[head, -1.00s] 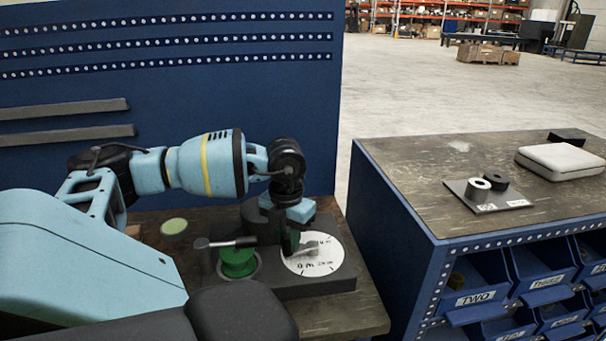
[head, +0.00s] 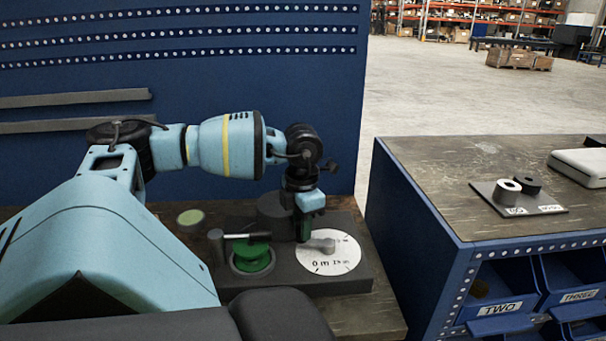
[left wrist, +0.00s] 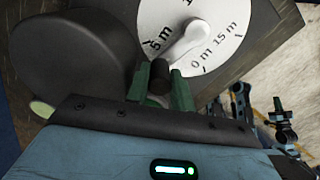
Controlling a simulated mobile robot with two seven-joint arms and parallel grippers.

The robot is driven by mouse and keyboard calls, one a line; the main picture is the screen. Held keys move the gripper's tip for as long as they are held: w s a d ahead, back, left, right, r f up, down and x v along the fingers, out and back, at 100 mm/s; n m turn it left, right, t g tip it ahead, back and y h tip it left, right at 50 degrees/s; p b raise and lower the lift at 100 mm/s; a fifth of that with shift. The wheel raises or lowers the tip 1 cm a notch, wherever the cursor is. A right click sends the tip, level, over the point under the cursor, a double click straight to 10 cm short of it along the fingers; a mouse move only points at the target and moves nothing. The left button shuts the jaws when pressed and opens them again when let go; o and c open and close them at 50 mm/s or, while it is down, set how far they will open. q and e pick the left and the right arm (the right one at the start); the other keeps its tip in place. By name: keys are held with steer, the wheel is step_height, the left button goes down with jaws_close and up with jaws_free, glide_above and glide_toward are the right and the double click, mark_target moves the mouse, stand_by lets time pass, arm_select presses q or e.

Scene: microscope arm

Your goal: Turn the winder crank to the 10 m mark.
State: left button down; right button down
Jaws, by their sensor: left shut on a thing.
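The winder (head: 350,283) is a dark grey base on the workbench. It carries a white dial (head: 345,262), with 0 m, 5 m and 15 m labels readable in the left wrist view (left wrist: 228,18). A light grey crank (left wrist: 185,42) runs from the dial's hub to a dark handle knob (left wrist: 160,76). My left gripper (head: 304,228) is shut on that knob, its green fingers on either side. The crank lies between the 0 m and 5 m labels, close beside 5 m. The 10 m label is cut off or unreadable. My right gripper is not in view.
A green spool (head: 252,260) with a dark-handled lever (head: 247,236) is left of the dial. A dark round block (head: 272,206) stands behind. A blue perforated panel (head: 230,90) closes the back. A second bench (head: 440,165) stands right, across a gap.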

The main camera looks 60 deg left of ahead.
arm_select(q)
steer(key=c, duration=1.2)
jaws_free()
steer(key=shift+r, duration=0.1)
